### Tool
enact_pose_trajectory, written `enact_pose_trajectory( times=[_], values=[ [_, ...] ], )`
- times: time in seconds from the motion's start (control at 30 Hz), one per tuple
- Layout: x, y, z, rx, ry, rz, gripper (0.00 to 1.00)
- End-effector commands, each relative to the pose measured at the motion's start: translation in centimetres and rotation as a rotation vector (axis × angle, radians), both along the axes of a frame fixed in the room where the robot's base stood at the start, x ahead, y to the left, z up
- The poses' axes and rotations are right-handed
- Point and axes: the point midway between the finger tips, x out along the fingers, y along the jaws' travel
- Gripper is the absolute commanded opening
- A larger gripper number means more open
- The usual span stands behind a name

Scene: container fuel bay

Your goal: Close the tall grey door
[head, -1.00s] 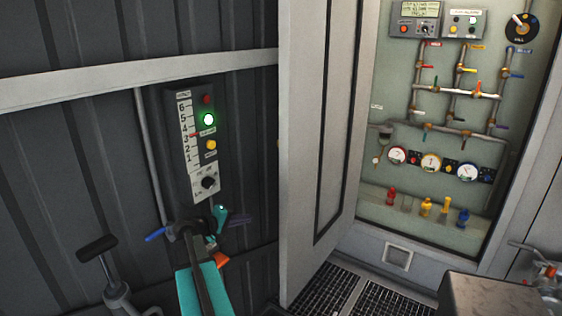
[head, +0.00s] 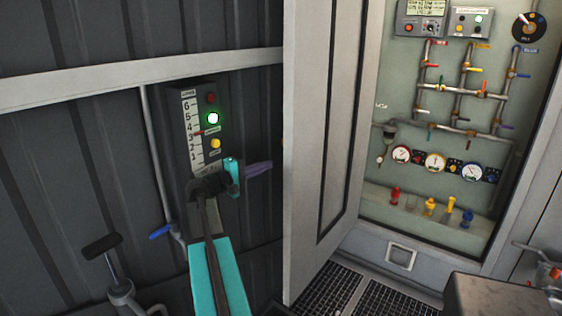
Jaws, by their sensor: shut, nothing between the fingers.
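The tall grey door (head: 308,150) stands open on the left side of the lit cabinet (head: 455,175), its face turned at an angle toward me. It runs from the top of the view down to near the floor. My gripper (head: 268,166) is left of the door, in front of the dark wall, with its purplish fingers pointing right toward the door's near edge. The fingers are shut and empty. A small gap seems to show between the fingertips and the door, but I cannot tell the depth.
The cabinet holds pipes with coloured valves, gauges (head: 435,162) and coloured bottles. A level panel (head: 200,125) with a lit green lamp is on the corrugated wall behind my arm. A black-handled pump (head: 103,246) stands lower left. A grey box (head: 495,297) is lower right. Floor grating (head: 365,295) lies below the cabinet.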

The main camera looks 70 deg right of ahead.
Motion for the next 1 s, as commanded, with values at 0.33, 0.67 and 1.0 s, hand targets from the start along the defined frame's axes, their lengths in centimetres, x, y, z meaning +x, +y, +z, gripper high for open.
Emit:
enact_pose_trajectory(
  times=[0.33, 0.67, 1.0],
  values=[
    [-1.1, -2.2, 0.2, 0.001, 0.000, -0.001, 0.00],
    [-3.3, -6.2, 0.1, 0.002, -0.001, -0.001, 0.00],
    [-4.6, -8.6, 0.0, 0.000, -0.001, 0.001, 0.00]
  ],
)
